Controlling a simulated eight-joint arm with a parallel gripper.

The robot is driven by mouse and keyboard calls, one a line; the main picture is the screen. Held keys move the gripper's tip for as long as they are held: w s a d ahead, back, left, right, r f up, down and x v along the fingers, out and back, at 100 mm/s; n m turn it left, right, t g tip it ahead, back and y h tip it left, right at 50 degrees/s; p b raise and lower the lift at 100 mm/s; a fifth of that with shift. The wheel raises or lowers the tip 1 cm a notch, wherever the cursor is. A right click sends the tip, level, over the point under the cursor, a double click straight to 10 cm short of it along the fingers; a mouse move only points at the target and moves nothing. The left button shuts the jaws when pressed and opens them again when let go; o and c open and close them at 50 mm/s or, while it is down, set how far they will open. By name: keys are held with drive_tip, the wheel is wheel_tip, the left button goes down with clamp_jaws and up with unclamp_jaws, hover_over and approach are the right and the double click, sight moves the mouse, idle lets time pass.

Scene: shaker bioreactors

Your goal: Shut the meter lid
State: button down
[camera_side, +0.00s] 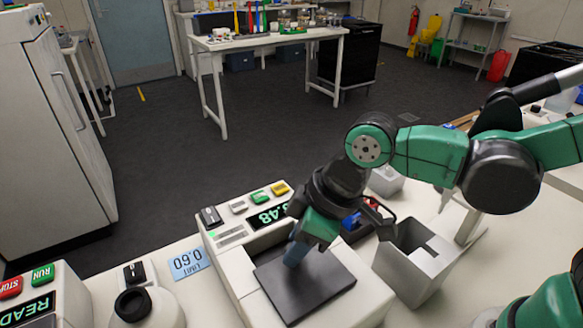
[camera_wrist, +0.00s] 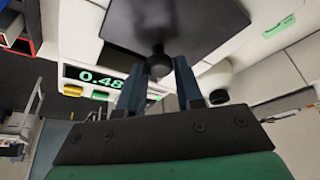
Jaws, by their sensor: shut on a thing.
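The meter (camera_side: 232,285) is a white bench unit with a lit green display (camera_side: 268,216) and several coloured buttons. Its lid (camera_side: 318,290) is a flat dark plate lying over the near part of the meter's top. A darker recess shows between the lid and the display panel. In the wrist view the lid (camera_wrist: 190,18) has a round black knob (camera_wrist: 158,62) near its edge. My gripper (camera_side: 295,254) points down at the lid. In the wrist view my gripper (camera_wrist: 158,72) has its blue fingers closed on either side of the knob.
A grey open bin (camera_side: 415,262) stands right of the meter. A limit card reading 0.60 (camera_side: 189,262) lies left of it, beside a white device with a round dark top (camera_side: 133,303). A unit with RUN and STOP buttons (camera_side: 40,290) is at the far left.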

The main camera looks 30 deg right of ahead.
hover_over(262, 233)
drive_tip(key=s+d, duration=0.1)
drive_tip(key=shift+s+d, duration=0.15)
drive_tip(key=shift+d, duration=0.05)
drive_tip(key=c, duration=0.6)
unclamp_jaws()
drive_tip(key=v, duration=0.5)
drive_tip(key=shift+s+d+r, duration=0.1)
drive_tip(key=shift+r, duration=0.2)
